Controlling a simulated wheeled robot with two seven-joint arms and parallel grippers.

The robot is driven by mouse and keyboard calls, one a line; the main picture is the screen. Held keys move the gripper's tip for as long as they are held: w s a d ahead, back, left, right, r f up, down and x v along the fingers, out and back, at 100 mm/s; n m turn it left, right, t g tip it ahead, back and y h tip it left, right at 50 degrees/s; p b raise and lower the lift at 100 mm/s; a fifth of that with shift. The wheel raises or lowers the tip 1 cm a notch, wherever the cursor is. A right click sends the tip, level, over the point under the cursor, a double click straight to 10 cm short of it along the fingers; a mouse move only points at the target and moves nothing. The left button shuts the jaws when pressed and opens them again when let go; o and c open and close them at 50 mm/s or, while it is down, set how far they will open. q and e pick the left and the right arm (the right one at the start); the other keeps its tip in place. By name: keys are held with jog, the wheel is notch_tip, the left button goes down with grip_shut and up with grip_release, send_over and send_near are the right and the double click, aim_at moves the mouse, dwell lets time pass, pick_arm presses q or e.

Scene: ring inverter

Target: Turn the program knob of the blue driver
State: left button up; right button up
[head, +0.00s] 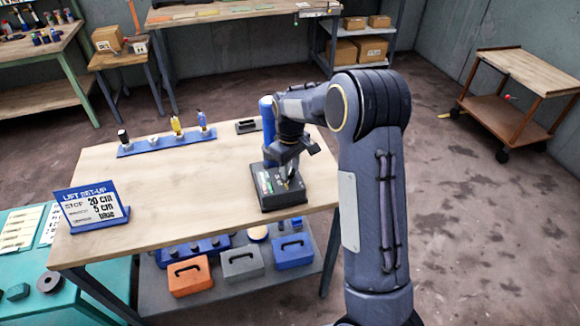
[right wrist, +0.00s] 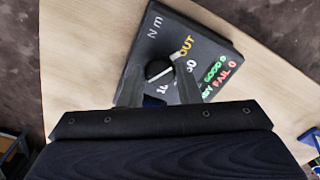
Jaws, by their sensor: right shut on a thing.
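A black box (head: 282,193) with printed lettering lies on the wooden bench. In the right wrist view its top (right wrist: 208,45) shows "Nm", "OUT", "GOOD" and "FAIL". A round black knob (right wrist: 158,70) with a white pointer line sits on that top. My right gripper (head: 284,172) reaches down to the box from above. Its fingers (right wrist: 157,80) lie either side of the knob and are shut on it. An upright blue cylinder (head: 267,120) shows beside my right wrist; its lower part is partly hidden. A small blue driver (head: 203,121) stands in the rack. My left gripper is not in view.
A blue rack (head: 140,151) at the bench's back left holds several tools. The bench middle (head: 190,190) is clear. Orange, grey and blue cases sit on the lower shelf. A trolley (head: 522,95) stands far right.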

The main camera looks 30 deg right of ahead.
aim_at(290, 171)
jog(key=m, duration=0.4)
jog(key=shift+m, duration=1.7)
jog(key=shift+w+m, duration=0.1)
jog(key=shift+m, duration=0.2)
jog(key=o, duration=1)
jog(key=shift+c, duration=0.2)
notch_tip(290, 171, up, 8)
jog(key=shift+f+b, duration=0.15)
jog(key=shift+b, duration=0.5)
